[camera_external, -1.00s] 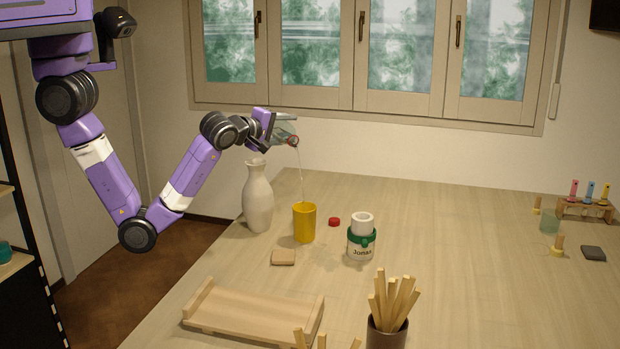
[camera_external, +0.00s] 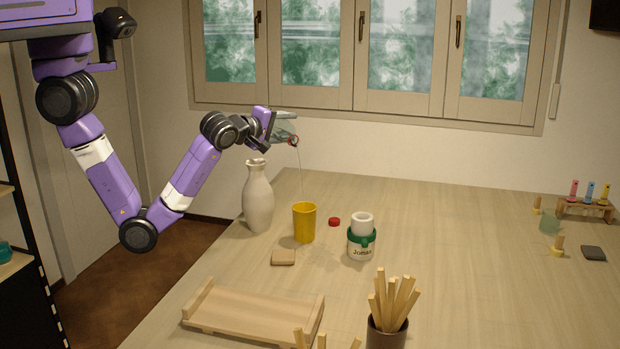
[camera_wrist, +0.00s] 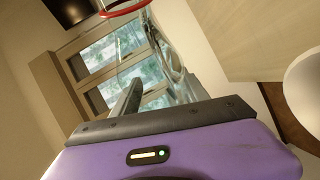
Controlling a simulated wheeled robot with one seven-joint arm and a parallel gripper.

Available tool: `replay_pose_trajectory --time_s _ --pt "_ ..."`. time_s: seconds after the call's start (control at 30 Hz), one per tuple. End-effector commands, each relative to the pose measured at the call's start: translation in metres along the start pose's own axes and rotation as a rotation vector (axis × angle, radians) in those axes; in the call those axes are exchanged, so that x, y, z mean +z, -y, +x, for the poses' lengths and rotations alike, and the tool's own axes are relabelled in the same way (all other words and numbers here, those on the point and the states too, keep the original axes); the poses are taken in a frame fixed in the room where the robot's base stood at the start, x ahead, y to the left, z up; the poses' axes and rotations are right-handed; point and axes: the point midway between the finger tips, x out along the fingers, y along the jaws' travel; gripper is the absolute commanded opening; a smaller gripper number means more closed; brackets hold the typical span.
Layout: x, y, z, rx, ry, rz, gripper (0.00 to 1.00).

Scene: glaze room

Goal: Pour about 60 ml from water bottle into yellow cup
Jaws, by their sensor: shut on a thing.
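My gripper (camera_external: 268,134) is shut on the clear water bottle (camera_external: 284,131) and holds it tilted well above the table, its red-ringed mouth pointing right. A thin stream of water (camera_external: 300,174) falls from the mouth toward the yellow cup (camera_external: 304,223), which stands upright on the table. The water level inside the cup is hidden. In the wrist view the clear bottle (camera_wrist: 172,55) and its red ring (camera_wrist: 124,9) show beyond the gripper.
A white vase (camera_external: 257,200) stands just left of the cup, below my gripper. A red cap (camera_external: 334,222) and a white-and-green jar (camera_external: 361,243) are to the right. A wooden tray (camera_external: 250,312), a small block (camera_external: 283,257) and a pot of sticks (camera_external: 386,338) are nearer.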

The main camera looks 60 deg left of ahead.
Motion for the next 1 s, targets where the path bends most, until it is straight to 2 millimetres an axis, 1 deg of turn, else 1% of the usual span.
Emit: replay_pose_trajectory --time_s 0.23,0.27,0.33,0.37,0.43,0.5,0.7,1.0 --pt "-0.002 -0.002 0.001 0.000 0.000 -0.002 0.02" --pt "-0.002 0.001 0.001 -0.011 0.009 -0.028 0.02" --pt "-0.002 0.017 0.004 -0.057 0.041 -0.144 0.02" --pt "-0.002 0.011 0.003 -0.072 0.056 -0.195 0.02" --pt "0.000 0.012 0.002 -0.098 0.080 -0.272 0.02" --pt "0.002 0.016 0.003 -0.106 0.086 -0.292 0.02" --pt "0.001 0.017 0.002 -0.142 0.114 -0.390 0.02" --pt "0.002 0.019 0.003 -0.152 0.123 -0.417 0.02"
